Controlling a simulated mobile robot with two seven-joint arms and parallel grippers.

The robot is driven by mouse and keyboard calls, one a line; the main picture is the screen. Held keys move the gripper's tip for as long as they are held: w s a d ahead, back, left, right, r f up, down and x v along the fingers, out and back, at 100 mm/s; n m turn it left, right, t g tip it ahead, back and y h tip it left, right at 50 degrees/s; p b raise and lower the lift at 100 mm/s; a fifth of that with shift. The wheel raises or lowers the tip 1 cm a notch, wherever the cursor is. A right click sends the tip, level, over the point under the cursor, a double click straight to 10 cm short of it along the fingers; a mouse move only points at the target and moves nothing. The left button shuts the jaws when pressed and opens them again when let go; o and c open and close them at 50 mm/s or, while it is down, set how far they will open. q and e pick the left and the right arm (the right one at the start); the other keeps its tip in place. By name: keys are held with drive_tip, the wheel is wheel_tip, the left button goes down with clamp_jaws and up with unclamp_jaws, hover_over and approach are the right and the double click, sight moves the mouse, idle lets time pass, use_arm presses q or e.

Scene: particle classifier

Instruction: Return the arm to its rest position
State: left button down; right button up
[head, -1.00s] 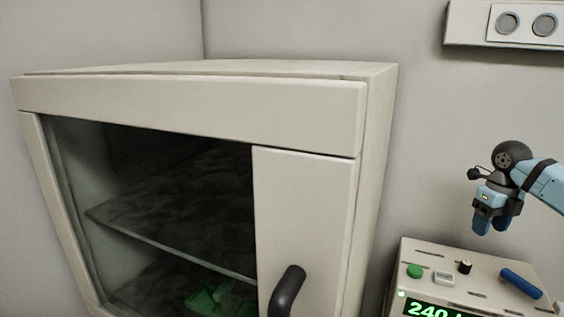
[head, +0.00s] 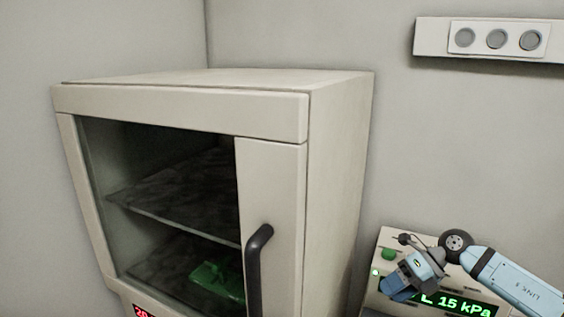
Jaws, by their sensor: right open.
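My right gripper (head: 404,292) is at the lower right, its arm coming in from the right edge. It hangs in front of the control box (head: 388,240) and covers part of its panel and green display. Its fingers point down and left, look empty, and are open. I cannot tell whether it touches the box. My left gripper is not in view.
A cream cabinet (head: 342,150) with a dark handle (head: 254,262) stands left of the box. Its door looks shut. A green object (head: 218,280) lies inside on the lower level. A socket strip (head: 430,37) is on the wall. Wall space above the box is clear.

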drive_tip(key=s+a+f+m+t+y+p, duration=0.1)
drive_tip(key=s+a+m+t+y, duration=0.35)
drive_tip(key=a+m, duration=0.2)
drive_tip(key=s+a+f+m+t+y+p, duration=0.1)
drive_tip(key=s+a+m+t+y+p, duration=0.1)
drive_tip(key=s+a+m+t+y, duration=0.45)
use_arm(q)
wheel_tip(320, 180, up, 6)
drive_tip(key=p, duration=0.3)
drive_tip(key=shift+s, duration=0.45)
use_arm(e)
drive_tip(key=s+d+f+m+h, duration=0.2)
drive_tip(key=s+f+m+h, duration=0.6)
drive_tip(key=m, duration=0.3)
drive_tip(key=s+d+f+m+h, duration=0.2)
drive_tip(key=s+f+m+h, duration=0.7)
drive_tip(key=m, duration=0.3)
drive_tip(key=shift+h, duration=0.3)
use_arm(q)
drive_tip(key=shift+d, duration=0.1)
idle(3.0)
